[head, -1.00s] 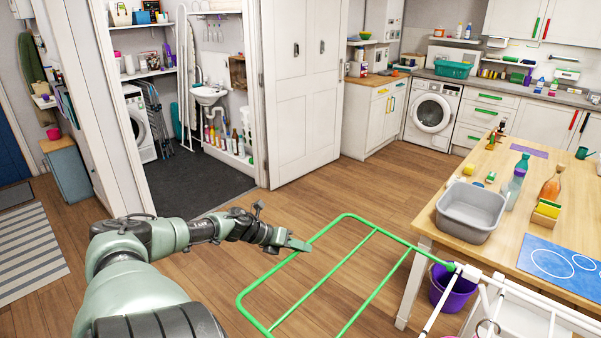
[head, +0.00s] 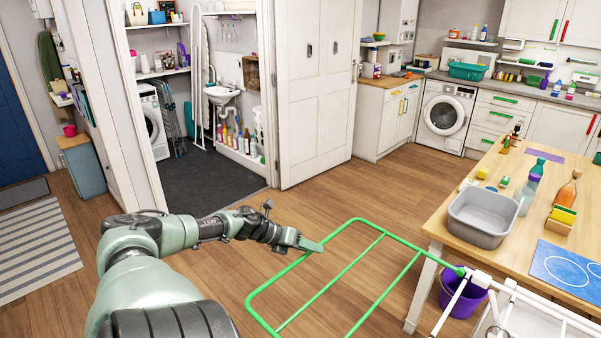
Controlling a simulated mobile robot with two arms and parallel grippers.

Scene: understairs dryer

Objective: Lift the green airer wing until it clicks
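The green airer wing (head: 368,257) is a tube frame with green crossbars. It stretches out over the wooden floor at the lower middle and looks roughly level, and its near end is cut off by the bottom edge. It joins the white airer frame (head: 505,291) at a green corner at right. My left gripper (head: 312,244) reaches in from the left, with its green-grey fingertip overlapping the wing's outer bar. I cannot tell whether the fingers are around the bar or only beside it, or whether they are shut. My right gripper is out of view.
A wooden table (head: 492,167) with a grey basin (head: 485,214) and bottles stands at right, close to the airer's hinge side. A purple bucket (head: 462,298) sits below it. The floor beyond the wing is clear up to the white door (head: 315,130).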

